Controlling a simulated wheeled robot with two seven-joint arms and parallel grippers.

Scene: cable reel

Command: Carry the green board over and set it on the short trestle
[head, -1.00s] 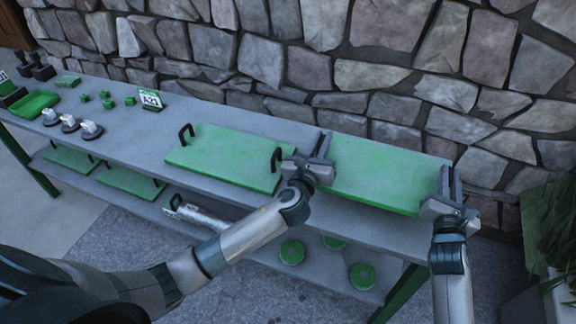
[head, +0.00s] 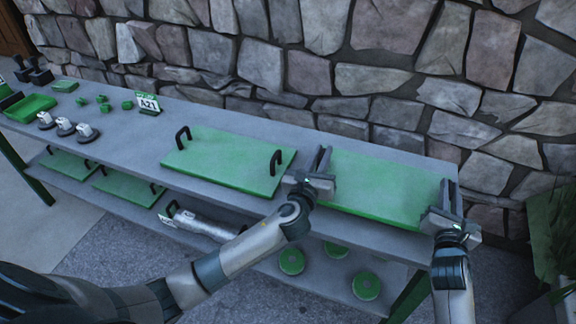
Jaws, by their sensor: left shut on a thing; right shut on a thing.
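A flat green board (head: 375,188) spans between my two grippers at the right part of the long grey table (head: 225,116). My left gripper (head: 322,165) is shut at its left end and my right gripper (head: 448,200) is shut at its right end. The grips themselves are hidden by the jaws. I cannot tell whether the board touches the tabletop or hangs just above it. A second green board (head: 225,160) with two black handles lies on the table, left of my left gripper. I cannot make out a short trestle.
A sign marked A21 (head: 148,103), several small green blocks, a green tray (head: 30,107) and grey-white fittings (head: 65,127) stand at the table's left. The lower shelf holds more green boards (head: 125,185), a silver cylinder (head: 205,225) and green discs (head: 291,261). A stone wall (head: 300,60) rises behind.

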